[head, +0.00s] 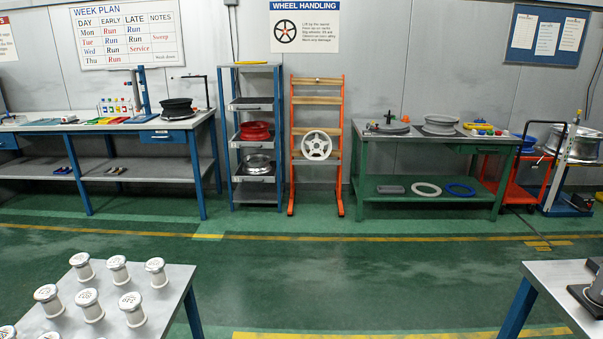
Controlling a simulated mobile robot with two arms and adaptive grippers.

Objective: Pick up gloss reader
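I cannot clearly tell which thing is the gloss reader. A dark device (592,292) stands on the near right table, cut off by the picture's right edge. Small dark items (115,170) lie on the lower shelf of the left bench, too small to make out. Neither of my grippers is in view.
White spindles (88,304) stand on the near left table (172,312). Behind are a left bench (110,127), a blue shelf rack (257,68), an orange rack (343,150) with a wheel, a green bench (372,157) and trolleys (515,197). The green floor (330,275) between is clear.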

